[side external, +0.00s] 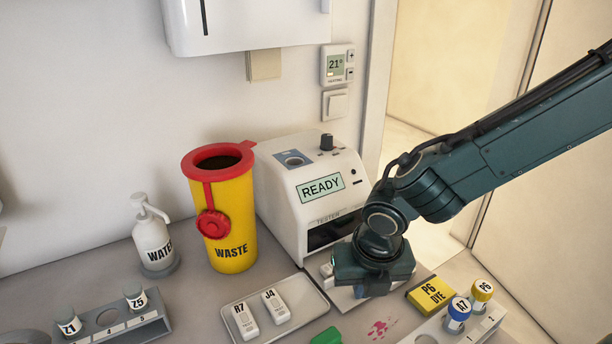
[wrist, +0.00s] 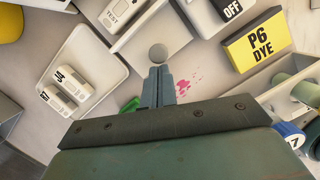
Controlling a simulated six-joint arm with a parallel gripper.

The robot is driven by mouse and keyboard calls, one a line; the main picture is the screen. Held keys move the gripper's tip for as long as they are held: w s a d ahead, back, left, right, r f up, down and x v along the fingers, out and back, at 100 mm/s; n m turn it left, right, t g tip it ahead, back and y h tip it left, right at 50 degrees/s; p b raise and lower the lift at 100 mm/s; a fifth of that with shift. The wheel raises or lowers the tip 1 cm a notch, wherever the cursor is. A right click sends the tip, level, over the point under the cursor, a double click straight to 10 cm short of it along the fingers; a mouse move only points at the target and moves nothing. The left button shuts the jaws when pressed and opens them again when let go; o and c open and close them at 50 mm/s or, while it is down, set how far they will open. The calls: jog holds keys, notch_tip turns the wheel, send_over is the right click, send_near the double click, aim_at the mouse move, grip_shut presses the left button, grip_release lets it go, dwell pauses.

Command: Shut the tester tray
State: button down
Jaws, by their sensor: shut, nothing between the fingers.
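The white tester (side external: 310,195) stands against the wall with READY on its display. Its tray (side external: 342,298) is drawn out from the dark slot at the front, and a white cassette (side external: 327,270) lies on it. The cassette also shows at the top of the wrist view (wrist: 118,10). My gripper (side external: 372,285) is low over the front of the tray and hides part of it. In the wrist view my shut, empty fingers (wrist: 159,72) point at a round grey knob (wrist: 158,52) just beyond their tips. I cannot tell whether they touch it.
A shallow tray (side external: 318,312) with cassettes R7 and J4 lies to the left. The yellow P6 DYE box (side external: 430,294) and a rack with capped vials (side external: 458,314) are on the right. A yellow waste bin (side external: 232,225) stands left of the tester. A pink stain (side external: 379,328) marks the counter.

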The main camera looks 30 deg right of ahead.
aim_at(340, 299)
jog(key=w, duration=0.7)
jog(key=shift+d, duration=0.1)
jog(key=shift+s+a+r, duration=0.15)
jog(key=shift+s+a, duration=0.1)
jog(key=shift+s, duration=0.15)
jog(key=s, duration=0.1)
jog(key=s+a, duration=0.1)
jog(key=s, duration=0.1)
jog(key=shift+a+r, duration=0.25)
jog(key=v, duration=1)
